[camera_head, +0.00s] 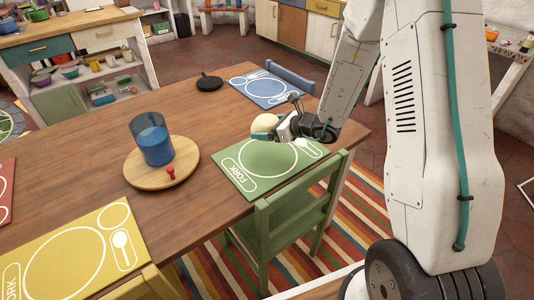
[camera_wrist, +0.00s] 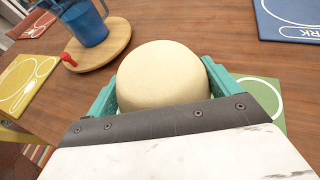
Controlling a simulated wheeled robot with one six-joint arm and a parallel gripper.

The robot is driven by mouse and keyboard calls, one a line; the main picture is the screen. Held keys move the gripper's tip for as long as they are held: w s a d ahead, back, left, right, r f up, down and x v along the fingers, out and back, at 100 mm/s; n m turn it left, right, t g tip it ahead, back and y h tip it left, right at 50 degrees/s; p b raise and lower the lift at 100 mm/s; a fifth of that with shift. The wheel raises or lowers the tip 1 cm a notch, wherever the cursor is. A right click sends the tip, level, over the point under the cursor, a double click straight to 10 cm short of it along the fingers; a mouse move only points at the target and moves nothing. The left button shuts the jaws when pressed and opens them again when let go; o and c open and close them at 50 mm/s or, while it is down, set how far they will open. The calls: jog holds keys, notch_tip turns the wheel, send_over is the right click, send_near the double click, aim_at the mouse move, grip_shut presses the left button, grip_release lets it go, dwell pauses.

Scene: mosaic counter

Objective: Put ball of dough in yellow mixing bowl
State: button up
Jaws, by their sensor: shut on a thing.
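A pale, round ball of dough (camera_wrist: 162,75) sits between the teal fingers of my gripper (camera_wrist: 162,85) in the wrist view. The gripper is shut on it. In the head view the dough (camera_head: 265,122) shows at the tip of my gripper (camera_head: 268,130), over the far edge of the green placemat (camera_head: 270,160). I cannot tell whether the dough touches the table. I cannot make out a yellow mixing bowl for certain; small bowls stand on the shelves of the far left counter.
A black pan (camera_head: 209,82), blue placemat (camera_head: 266,90) and yellow placemat (camera_head: 75,250) lie on the table. Green chair (camera_head: 300,205) stands at the near side.

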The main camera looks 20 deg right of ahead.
aim_at(268, 156)
notch_tip(268, 156, down, 10)
jog(key=shift+s+r, duration=0.1)
dwell(0.4)
jog(key=o, duration=1)
